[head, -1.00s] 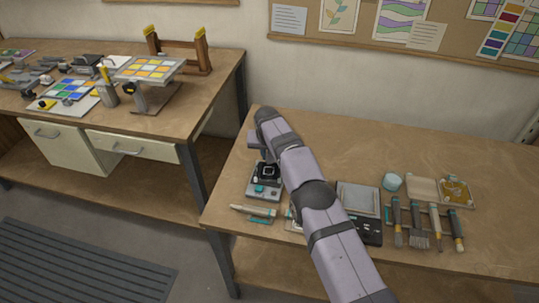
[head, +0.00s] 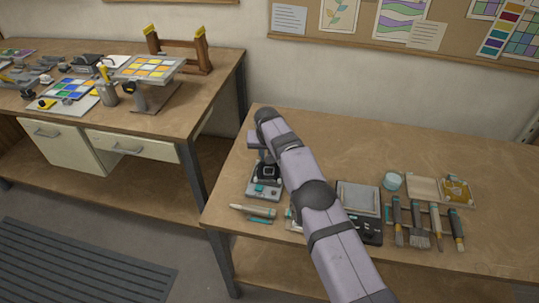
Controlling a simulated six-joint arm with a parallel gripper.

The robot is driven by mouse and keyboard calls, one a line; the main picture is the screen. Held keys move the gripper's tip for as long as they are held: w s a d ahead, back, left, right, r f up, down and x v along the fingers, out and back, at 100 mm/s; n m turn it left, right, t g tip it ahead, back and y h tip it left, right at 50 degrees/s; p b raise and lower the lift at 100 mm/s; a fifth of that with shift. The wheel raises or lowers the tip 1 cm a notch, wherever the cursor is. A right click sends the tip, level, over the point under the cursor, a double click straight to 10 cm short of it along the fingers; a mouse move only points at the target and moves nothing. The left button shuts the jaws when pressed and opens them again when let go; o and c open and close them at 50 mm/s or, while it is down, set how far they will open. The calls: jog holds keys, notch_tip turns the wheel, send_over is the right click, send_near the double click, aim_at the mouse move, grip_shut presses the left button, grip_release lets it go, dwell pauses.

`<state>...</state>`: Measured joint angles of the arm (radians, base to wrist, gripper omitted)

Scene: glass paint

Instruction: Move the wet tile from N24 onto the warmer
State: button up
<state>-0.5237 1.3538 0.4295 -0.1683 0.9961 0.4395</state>
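My arm reaches from the bottom across the right bench, and its wrist bends down at the far left part of that bench. My gripper (head: 262,157) points down there, over or just behind a small grey device (head: 264,188) with a teal button and a dark square. Its fingers are too small and partly hidden to tell open from shut, or whether they hold anything. A flat grey plate on a black base (head: 358,200), possibly the warmer, sits right of my arm, partly covered by it. I cannot read any N24 label or single out the wet tile.
Light tools (head: 254,211) lie near the front left edge. Several brushes (head: 418,236), a teal cup (head: 392,181), a pale tray (head: 422,188) and a yellow-amber piece (head: 456,189) lie to the right. The back of the right bench (head: 400,146) is clear. A left bench holds coloured tiles (head: 149,68).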

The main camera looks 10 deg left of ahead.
jog(key=shift+o, duration=1)
jog(key=shift+b+v, duration=1.4)
jog(key=shift+v, duration=2.3)
